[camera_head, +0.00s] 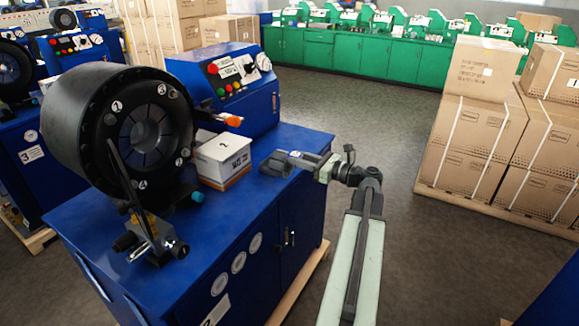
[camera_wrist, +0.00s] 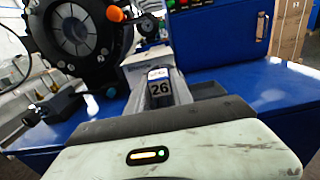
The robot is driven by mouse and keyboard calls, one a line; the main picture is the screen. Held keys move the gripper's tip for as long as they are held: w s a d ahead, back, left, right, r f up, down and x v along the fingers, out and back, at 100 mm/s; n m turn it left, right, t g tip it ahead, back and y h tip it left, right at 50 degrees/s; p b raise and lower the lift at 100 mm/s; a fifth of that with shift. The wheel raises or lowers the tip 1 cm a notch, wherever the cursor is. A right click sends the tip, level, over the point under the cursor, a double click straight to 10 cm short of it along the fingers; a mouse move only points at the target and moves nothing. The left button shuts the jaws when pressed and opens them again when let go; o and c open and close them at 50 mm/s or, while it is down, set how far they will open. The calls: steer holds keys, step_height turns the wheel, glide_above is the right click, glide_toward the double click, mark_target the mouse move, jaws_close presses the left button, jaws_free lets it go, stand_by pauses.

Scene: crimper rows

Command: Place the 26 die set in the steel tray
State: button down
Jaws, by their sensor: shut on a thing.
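The 26 die set (camera_wrist: 160,86) shows in the wrist view as a small dark block. It has a label reading 26 and sits between my gripper's fingers. My gripper (camera_head: 283,162) is shut on it, over the right part of the blue machine cabinet's top (camera_head: 262,190). In the head view the die set is hard to tell apart from the dark gripper end. I cannot tell whether it touches the cabinet top. I cannot make out a steel tray for certain in either view.
A white and brown box (camera_head: 222,160) stands left of my gripper, beside the large black crimper head (camera_head: 120,130). A blue control box (camera_head: 228,85) is behind. Stacked cartons (camera_head: 482,130) stand on a pallet at right. Bare floor lies between.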

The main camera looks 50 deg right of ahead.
steer(key=w+d+f+b, duration=0.1)
steer(key=w+d, duration=0.1)
steer(key=w, duration=0.1)
steer(key=w+d+f+b, duration=0.2)
steer(key=w, duration=0.2)
steer(key=w+d+f+b, duration=0.2)
steer(key=w+d, duration=0.1)
steer(key=w, duration=0.1)
steer(key=shift+w, duration=0.25)
steer(key=shift+r, duration=0.15)
steer(key=c, duration=1.1)
jaws_free()
steer(key=shift+a, duration=0.1)
steer(key=shift+s, duration=0.25)
steer(key=v, duration=1.1)
steer(key=shift+s, duration=0.3)
